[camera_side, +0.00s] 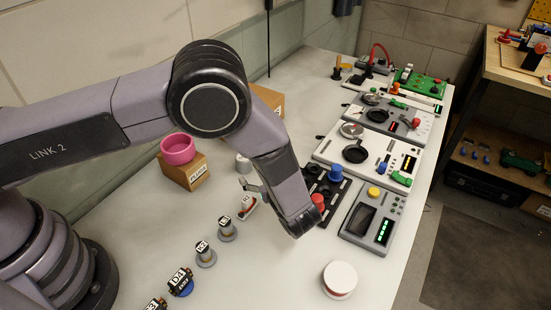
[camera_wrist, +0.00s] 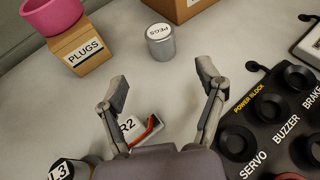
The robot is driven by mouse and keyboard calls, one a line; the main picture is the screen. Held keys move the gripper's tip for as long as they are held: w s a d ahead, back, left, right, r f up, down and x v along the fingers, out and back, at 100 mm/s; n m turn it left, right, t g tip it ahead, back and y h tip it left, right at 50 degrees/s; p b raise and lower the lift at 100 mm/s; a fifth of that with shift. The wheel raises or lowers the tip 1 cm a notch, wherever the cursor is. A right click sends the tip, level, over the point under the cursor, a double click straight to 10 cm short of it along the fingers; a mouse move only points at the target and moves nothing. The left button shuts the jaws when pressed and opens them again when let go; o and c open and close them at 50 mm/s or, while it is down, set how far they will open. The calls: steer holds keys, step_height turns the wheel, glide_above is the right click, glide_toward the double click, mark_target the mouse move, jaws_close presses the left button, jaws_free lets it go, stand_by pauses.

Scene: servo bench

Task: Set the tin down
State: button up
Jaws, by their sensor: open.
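The tin is a small grey cylinder with a white "PEGS" label (camera_wrist: 161,46). In the wrist view it appears to stand upright on the bench, beyond my fingertips and apart from them. In the side view the tin (camera_side: 243,163) shows just behind my gripper, partly hidden. My gripper (camera_wrist: 163,78) is open, with bare bench between its fingertips and nothing held. In the side view my gripper (camera_side: 248,186) is partly hidden by my own wrist.
A "PLUGS" box (camera_wrist: 82,50) carries a pink ring-shaped bowl (camera_wrist: 50,14). A white R2 pack (camera_wrist: 137,130) with a red wire lies below my fingers. The black power block (camera_wrist: 268,125) is at right. Several labelled pieces (camera_side: 206,253) line the bench front.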

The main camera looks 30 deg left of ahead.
steer(key=shift+d+r, duration=0.15)
steer(key=shift+r, duration=0.25)
steer(key=s+a+r+n+g+h, duration=0.25)
steer(key=a+r+n, duration=0.35)
steer(key=r, duration=0.6)
steer(key=s+a+r+n+g+h, duration=0.15)
steer(key=a+r+n+g, duration=0.4)
steer(key=r, duration=0.55)
steer(key=s+a+r+n+t+h, duration=0.3)
steer(key=s+r+n, duration=0.2)
steer(key=s, duration=0.6)
steer(key=s+a+r+n+t+h, duration=0.3)
steer(key=s+r+n, duration=0.3)
steer(key=s, duration=0.5)
steer(key=shift+a+r+n+h, duration=0.25)
steer(key=shift+a+n+h, duration=0.45)
steer(key=shift+a, duration=0.1)
